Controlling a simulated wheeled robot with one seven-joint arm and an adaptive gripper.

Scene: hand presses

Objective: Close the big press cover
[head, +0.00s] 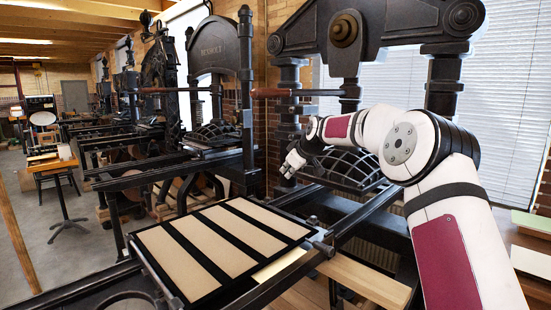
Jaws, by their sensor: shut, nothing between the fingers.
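The big press stands in front of me, with its dark iron frame (345,50) at the top right and two long rails (365,212) running toward me. Its cover (215,250), a black frame with several beige strips, lies about flat over the near end of the rails. A pale strip (278,264) shows by its right edge. I cannot tell whether the cover touches the bed below. My gripper (289,168) is small in view, shut and empty, beyond the cover's far edge and apart from it. My white and maroon arm reaches in from the right and hides part of the press.
A wooden-handled bar (275,92) crosses in front of the press frame. The black ribbed part (350,170) sits close behind my gripper. A second press (215,70) stands at the left. Wooden boards (365,283) lie right of the cover. Open floor (45,245) shows at far left.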

